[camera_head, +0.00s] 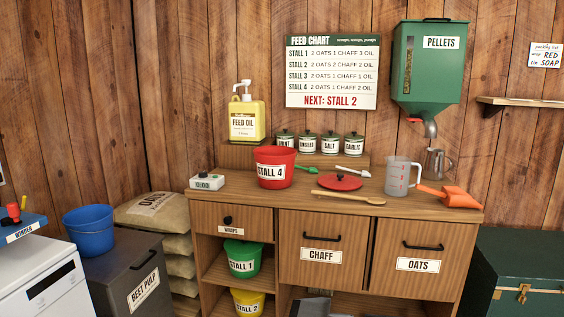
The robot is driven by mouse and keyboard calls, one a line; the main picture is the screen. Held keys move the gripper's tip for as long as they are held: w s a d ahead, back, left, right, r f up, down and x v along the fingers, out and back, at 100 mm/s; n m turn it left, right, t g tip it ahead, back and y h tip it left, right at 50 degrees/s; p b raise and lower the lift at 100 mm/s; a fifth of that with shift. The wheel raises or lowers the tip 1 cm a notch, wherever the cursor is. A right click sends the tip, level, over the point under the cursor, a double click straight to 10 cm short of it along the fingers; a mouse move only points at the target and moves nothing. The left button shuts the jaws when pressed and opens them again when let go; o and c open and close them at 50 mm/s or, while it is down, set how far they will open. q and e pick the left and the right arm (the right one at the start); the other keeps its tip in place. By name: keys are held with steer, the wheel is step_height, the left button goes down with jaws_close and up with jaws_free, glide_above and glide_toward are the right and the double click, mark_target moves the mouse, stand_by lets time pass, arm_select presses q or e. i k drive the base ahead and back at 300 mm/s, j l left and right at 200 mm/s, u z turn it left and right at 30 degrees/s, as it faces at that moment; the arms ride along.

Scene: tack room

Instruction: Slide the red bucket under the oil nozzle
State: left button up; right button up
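The red bucket (275,168), labelled STALL 4, stands upright on the wooden counter, left of its middle. The yellow feed oil bottle (244,122) with a white pump stands on a raised ledge behind and to the left of the bucket. Its white nozzle (236,87) points left, well above the bucket's rim and left of it, so the bucket is not directly below it in this view. The inside of the bucket is mostly hidden. Neither of my grippers shows in the head view.
A measuring jug (398,177) and orange scoop (450,197) stand farther right. Several small tins (307,144) line the ledge behind.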

mark_target(274, 164)
steer(key=i+j+u, duration=0.3)
steer(key=i, duration=0.45)
steer(key=i+j+u, duration=0.1)
steer(key=i+u, duration=0.15)
steer(key=i, duration=0.55)
